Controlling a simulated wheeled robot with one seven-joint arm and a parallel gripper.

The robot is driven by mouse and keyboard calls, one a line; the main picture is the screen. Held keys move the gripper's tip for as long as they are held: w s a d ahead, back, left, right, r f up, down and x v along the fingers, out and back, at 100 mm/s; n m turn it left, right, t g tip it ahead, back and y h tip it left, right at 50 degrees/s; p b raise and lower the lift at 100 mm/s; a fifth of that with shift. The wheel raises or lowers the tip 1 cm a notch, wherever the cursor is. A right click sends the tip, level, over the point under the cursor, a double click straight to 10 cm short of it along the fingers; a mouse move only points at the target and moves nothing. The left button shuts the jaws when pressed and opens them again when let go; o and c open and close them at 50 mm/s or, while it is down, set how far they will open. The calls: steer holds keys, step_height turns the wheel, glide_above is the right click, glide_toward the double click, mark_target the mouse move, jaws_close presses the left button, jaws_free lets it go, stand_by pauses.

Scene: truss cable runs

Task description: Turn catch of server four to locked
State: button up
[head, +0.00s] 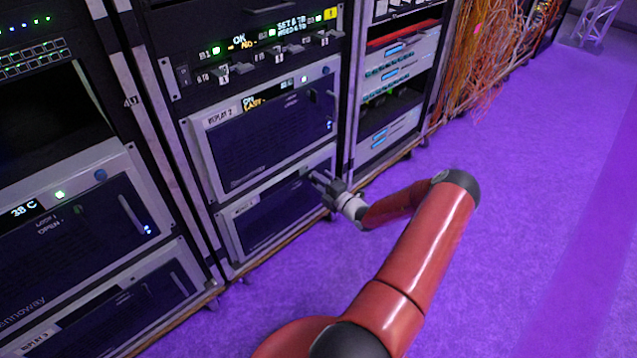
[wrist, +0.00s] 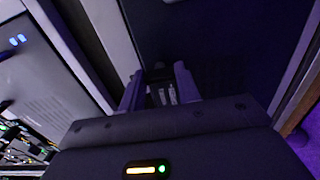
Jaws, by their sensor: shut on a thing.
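The lower server (head: 268,212) of the middle rack has a dark front in a pale frame; its label is too small to read, so I cannot confirm it is server four. My gripper (head: 322,182) is at the upper right of that front, with the arm coming in from the right. In the wrist view my gripper (wrist: 160,92) has its two fingers either side of a small catch (wrist: 163,96) with pale marks, against the dark panel (wrist: 215,45). It is shut on the catch. The gripper hides the catch in the head view, and its turn position cannot be told.
Above is a server labelled REPLAY 2 (head: 262,130). A left rack holds more servers (head: 75,235), one with a handle. A right rack (head: 392,75) has pale units, with orange cables (head: 485,50) beyond. The purple floor (head: 530,190) to the right is clear.

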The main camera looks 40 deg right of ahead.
steer(key=o, duration=1)
steer(key=shift+s, duration=0.1)
steer(key=s, duration=0.7)
steer(key=shift+s+d, duration=0.3)
